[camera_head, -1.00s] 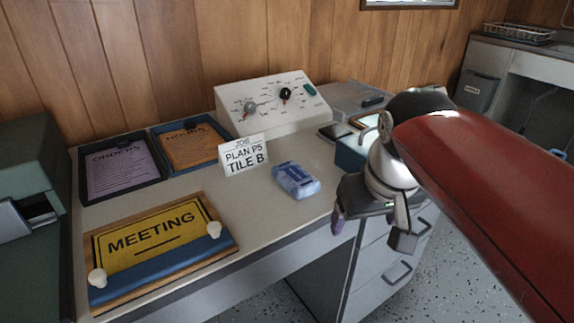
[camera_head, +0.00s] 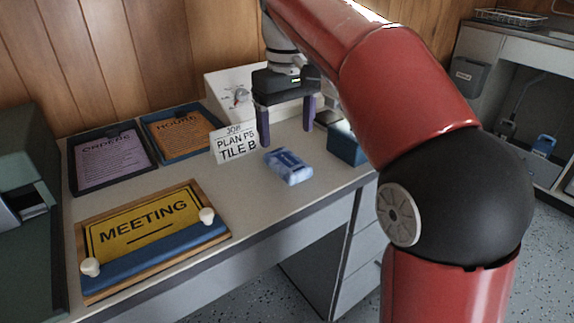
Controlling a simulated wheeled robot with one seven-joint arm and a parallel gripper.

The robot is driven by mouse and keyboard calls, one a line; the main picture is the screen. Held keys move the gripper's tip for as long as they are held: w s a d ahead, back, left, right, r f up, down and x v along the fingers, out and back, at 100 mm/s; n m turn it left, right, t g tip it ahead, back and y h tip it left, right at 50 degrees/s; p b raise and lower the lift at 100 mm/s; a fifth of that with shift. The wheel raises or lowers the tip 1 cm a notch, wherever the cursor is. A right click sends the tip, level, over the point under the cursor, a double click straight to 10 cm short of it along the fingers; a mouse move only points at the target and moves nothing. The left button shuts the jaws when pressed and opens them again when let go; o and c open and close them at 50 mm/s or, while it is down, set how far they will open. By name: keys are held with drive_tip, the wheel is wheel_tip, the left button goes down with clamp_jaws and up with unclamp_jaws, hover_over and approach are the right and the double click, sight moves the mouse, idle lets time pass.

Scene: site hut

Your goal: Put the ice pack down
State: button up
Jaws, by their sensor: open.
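The ice pack (camera_head: 288,167), a pale blue and white block, lies flat on the desk (camera_head: 262,200) to the right of the job card. My gripper (camera_head: 286,138) is open, its two dark fingers pointing down on the far side of the ice pack. The fingers look apart from the pack, with nothing between them but a view of the desk behind. I cannot tell exactly how high the fingertips are above the desk.
The job card (camera_head: 234,145) stands close to the left finger. A blue box (camera_head: 345,146) is to the right. Paper trays (camera_head: 112,160) and a yellow MEETING board (camera_head: 150,228) lie to the left. A control panel (camera_head: 230,90) is behind. Bare desk lies in front of the pack.

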sight(287, 159)
wheel_tip(287, 159, down, 7)
drive_tip(key=shift+r+b, duration=0.15)
drive_tip(key=shift+b, duration=0.6)
drive_tip(key=c, duration=1.2)
drive_tip(key=shift+r, duration=0.1)
drive_tip(key=shift+c, duration=0.2)
